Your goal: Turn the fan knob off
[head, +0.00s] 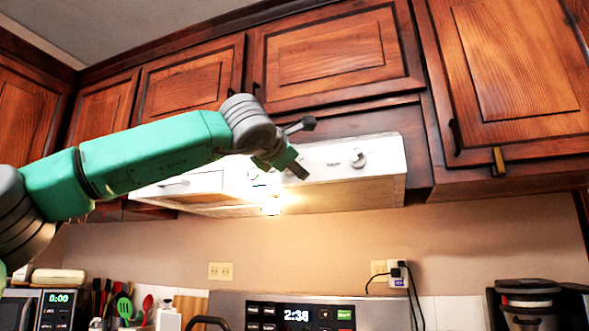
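The white range hood (385,182) hangs under the wooden cabinets, with its light on. A round knob (359,159) sits on the right part of its front face. My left gripper (307,149) is in front of the hood, to the left of this knob and apart from it in the picture. Its two dark fingers are spread and nothing shows between them. My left arm and gripper cover part of the hood's front, so anything behind them is hidden. I cannot read the knob's setting. My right gripper is not in view.
Wooden cabinets (320,52) close off the space above the hood. A cabinet (515,70) hangs lower on the right. Below are the stove's control panel (300,314), a microwave (45,308), utensils (124,306) and a plugged-in charger (397,273). The space right of my gripper looks clear.

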